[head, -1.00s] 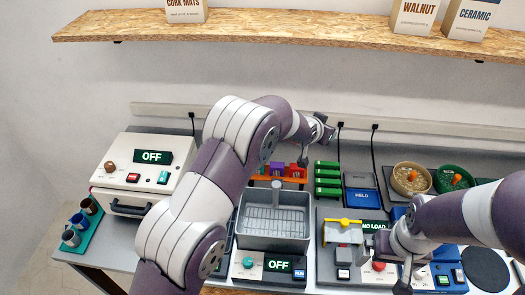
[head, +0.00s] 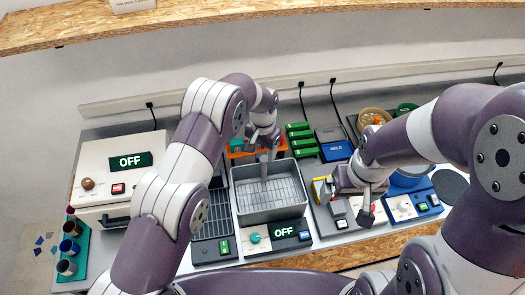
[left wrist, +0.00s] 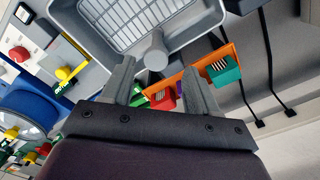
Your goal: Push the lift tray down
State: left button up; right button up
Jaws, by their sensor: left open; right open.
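The lift tray (head: 280,192) is a light grey slotted tray lying inside a grey rectangular basin (head: 306,205). A grey round-ended post (left wrist: 155,52) rises at its back edge. My left gripper (head: 264,148) is open above the back rim of the basin, close to the post. In the left wrist view its two fingers (left wrist: 157,75) stand on either side of the post's line, with the post just beyond the tips. I cannot tell if they touch it. My right gripper (head: 364,208) is open over the device right of the basin.
The basin unit has a front panel reading OFF (head: 284,231). An orange rack (left wrist: 215,62) with coloured blocks stands behind the basin. Green blocks (head: 301,139) and a blue panel (head: 336,151) are at the back right. A white box (head: 120,165) reading OFF stands on the left.

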aim_at(265, 159)
pick_arm(q)
notch_tip(265, 159, down, 2)
jog(key=shift+f+p, duration=0.2)
jog(key=shift+p, duration=0.2)
jog(key=shift+s+d+f, duration=0.1)
jog(key=shift+d+f, duration=0.3)
jog(key=shift+f, duration=0.1)
jog(key=shift+a, duration=0.2)
jog(key=c, duration=0.8)
grip_shut()
notch_tip(265, 159, down, 4)
jog(key=b, duration=0.4)
jog(key=shift+f+b, duration=0.1)
jog(key=shift+b, duration=0.2)
jog(key=shift+s+r, duration=0.15)
jog(key=shift+r, duration=0.1)
jog(key=o, duration=0.6)
grip_release()
jog(key=shift+f, duration=0.1)
jog(key=shift+o, duration=1)
pick_arm(e)
jog(key=f, duration=0.2)
jog(key=shift+s+d+f, duration=0.15)
jog(key=shift+d+f, duration=0.15)
